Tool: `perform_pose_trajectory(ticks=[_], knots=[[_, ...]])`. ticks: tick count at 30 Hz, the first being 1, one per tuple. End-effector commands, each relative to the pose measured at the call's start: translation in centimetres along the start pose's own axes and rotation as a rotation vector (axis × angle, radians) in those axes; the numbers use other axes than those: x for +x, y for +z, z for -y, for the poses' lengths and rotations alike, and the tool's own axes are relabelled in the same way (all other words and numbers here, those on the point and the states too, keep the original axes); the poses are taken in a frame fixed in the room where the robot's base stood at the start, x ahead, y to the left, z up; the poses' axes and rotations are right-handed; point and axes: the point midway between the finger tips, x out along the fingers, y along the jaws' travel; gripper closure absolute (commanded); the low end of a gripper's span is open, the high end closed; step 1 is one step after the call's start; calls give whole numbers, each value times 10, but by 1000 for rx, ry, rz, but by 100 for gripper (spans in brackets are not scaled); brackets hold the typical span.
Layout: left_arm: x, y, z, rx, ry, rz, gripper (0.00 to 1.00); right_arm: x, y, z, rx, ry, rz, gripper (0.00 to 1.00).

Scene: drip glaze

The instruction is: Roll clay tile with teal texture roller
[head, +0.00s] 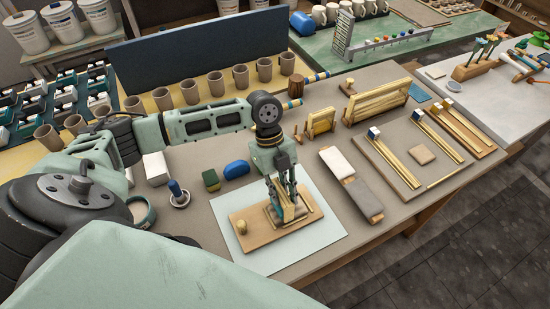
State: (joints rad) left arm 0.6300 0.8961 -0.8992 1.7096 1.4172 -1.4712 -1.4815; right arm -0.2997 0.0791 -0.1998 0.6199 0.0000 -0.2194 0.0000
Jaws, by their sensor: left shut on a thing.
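My left gripper (284,207) reaches down over a flat wooden board (258,238) that lies on a pale blue sheet (318,238). It is shut on a narrow yellowish piece. The fingers hide most of this piece, and I cannot tell whether it is the teal texture roller. A tan block shows directly beneath the fingers, on the board; its contact with the held piece is unclear. A small wooden knob (241,227) stands at the board's left end. A square clay-coloured tile (421,154) lies on a separate board to the right. My right gripper is out of view.
A long white-and-grey block (351,184) lies to the right. Wooden racks (320,122) and a row of cups stand behind.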

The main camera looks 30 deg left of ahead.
Motion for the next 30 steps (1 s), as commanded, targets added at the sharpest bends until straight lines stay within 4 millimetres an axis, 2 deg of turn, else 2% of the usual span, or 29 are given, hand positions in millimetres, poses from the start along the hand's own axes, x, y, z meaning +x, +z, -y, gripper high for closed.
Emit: perform_pose_trajectory(ticks=[3, 6, 17, 30], knots=[[1, 0, 15, 1, -2, -2, 100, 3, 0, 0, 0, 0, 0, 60], [0, -1, 20, 1, -1, -1, 100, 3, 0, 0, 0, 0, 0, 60], [1, 0, 20, 0, 0, -1, 100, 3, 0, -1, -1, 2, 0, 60], [13, 5, 20, -1, 0, -1, 100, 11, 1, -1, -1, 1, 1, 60]])
